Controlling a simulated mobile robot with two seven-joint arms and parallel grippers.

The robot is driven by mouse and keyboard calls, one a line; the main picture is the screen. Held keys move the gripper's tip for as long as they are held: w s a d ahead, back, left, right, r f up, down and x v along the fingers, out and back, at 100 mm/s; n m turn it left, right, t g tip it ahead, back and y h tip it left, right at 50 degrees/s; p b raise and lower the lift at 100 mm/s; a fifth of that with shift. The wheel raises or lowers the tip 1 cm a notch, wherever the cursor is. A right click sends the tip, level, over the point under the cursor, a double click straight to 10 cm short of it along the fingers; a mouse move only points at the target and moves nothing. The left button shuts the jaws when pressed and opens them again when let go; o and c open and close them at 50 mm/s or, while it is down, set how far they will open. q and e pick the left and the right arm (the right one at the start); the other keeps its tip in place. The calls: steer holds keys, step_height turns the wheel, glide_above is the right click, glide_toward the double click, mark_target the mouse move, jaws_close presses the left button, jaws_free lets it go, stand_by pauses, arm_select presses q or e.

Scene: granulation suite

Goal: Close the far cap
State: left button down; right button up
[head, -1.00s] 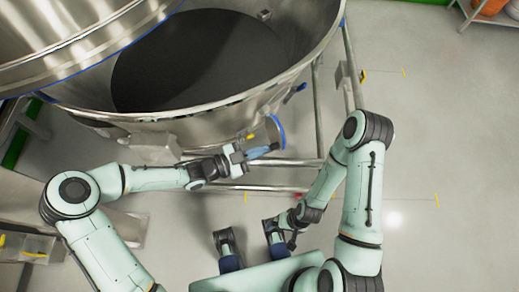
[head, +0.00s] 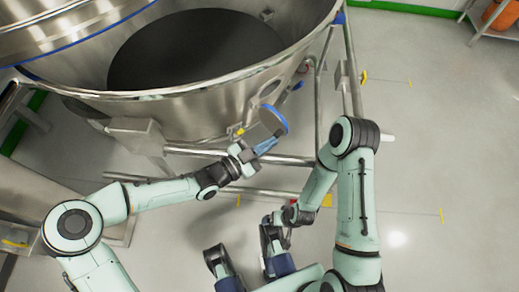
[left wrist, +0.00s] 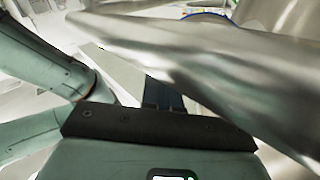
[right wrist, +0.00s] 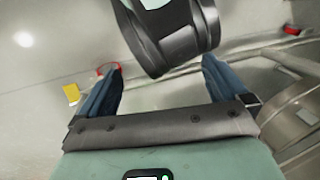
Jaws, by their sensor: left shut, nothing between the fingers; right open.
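A round cap with a blue rim (head: 272,120) stands out on edge from the lower wall of the steel vessel (head: 210,118). My left gripper (head: 267,146) is shut and empty just below the cap, fingers pointing right toward its lower edge. I cannot tell whether they touch. In the left wrist view the shut blue fingers (left wrist: 163,96) are partly hidden by a large steel tube, and the cap cannot be made out clearly. My right gripper (right wrist: 162,68) is open and empty, its blue fingers wide apart, well away from the cap.
Steel frame rails (head: 270,158) run below and beside the vessel, close to my left forearm. A big lid (head: 70,22) is at upper left. A grey box (head: 135,134) is on the vessel's side. The floor at right (head: 440,150) is clear.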

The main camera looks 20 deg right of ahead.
arm_select(q)
steer(key=shift+s+b+x, duration=0.1)
steer(key=shift+b+x, duration=0.3)
steer(key=shift+x, duration=0.25)
steer(key=shift+s+b+x, duration=0.15)
steer(key=shift+b+x, duration=0.25)
steer(key=shift+x, duration=0.3)
arm_select(e)
steer(key=shift+t, duration=0.5)
steer(key=shift+w+d+f, duration=0.4)
steer(key=shift+w+f, duration=0.15)
steer(key=shift+w, duration=0.25)
steer(key=shift+w+d+f, duration=0.4)
steer(key=shift+w+f, duration=0.1)
steer(key=shift+w, duration=0.25)
arm_select(q)
steer(key=shift+f, duration=0.1)
arm_select(e)
steer(key=shift+h, duration=0.3)
